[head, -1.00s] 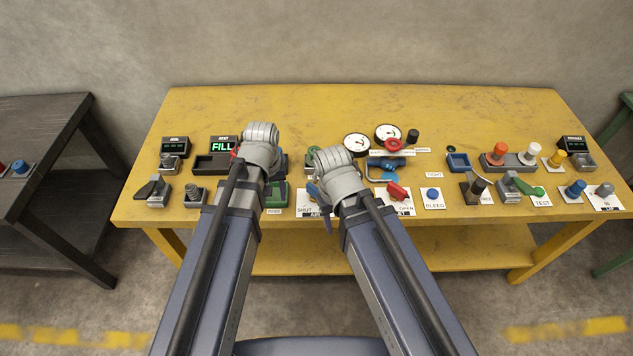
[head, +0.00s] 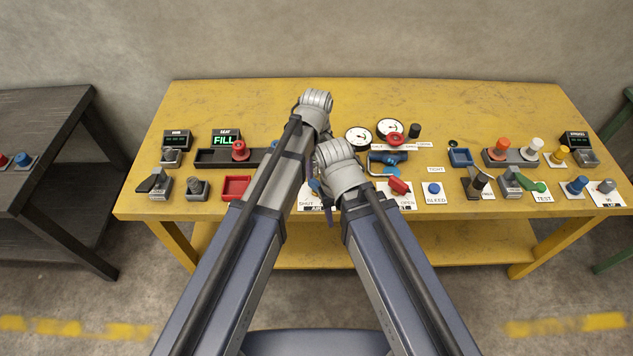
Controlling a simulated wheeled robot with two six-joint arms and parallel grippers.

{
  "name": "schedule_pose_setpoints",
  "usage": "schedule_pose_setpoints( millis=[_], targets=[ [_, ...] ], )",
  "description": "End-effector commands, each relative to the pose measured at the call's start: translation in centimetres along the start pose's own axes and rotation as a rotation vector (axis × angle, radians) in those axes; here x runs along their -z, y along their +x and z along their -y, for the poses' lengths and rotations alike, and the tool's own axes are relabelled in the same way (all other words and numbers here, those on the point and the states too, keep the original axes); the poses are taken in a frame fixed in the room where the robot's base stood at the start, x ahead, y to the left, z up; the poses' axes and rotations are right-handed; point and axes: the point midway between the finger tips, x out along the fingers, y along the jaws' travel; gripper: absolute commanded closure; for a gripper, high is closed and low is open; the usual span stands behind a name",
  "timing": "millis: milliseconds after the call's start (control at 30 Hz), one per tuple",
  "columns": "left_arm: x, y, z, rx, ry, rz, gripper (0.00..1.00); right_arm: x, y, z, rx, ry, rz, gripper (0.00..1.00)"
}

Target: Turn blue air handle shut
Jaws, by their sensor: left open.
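The blue air handle (head: 315,186) shows only as a small blue patch in the gap between my two arms. It is above a white plate (head: 304,204) marked SHUT at its left; the handle's angle is hard to tell. My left gripper (head: 310,170) is open beside the handle, largely hidden by its own wrist. I cannot tell whether it touches the handle. My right gripper (head: 329,214) is mostly hidden under its wrist, over the right part of the plate, and its jaws cannot be made out.
A red handle (head: 398,186) stands right of my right wrist, above an OPEN label. A blue BLEED button (head: 434,188) is further right. Two gauges (head: 390,127) and a red knob (head: 395,140) stand behind. A red tray (head: 236,187) is at left. The table's back strip is clear.

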Motion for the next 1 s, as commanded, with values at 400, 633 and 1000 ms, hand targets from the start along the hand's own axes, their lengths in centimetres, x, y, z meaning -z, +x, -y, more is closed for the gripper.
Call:
schedule_pose_setpoints(
  millis=[400,633,1000],
  targets=[
    [0.0,4.6,0.0,0.0,0.001,0.0,0.46,0.3,4.6,0.4,0.0,0.0,0.0,0.5],
    [0.0,7.2,0.0,0.0,0.001,0.0,0.46,0.4,7.1,0.7,0.0,0.0,0.0,0.5],
    [0.0,7.5,0.0,0.0,0.001,0.0,0.46,0.4,7.5,0.7,0.0,0.0,0.0,0.5]
  ],
)
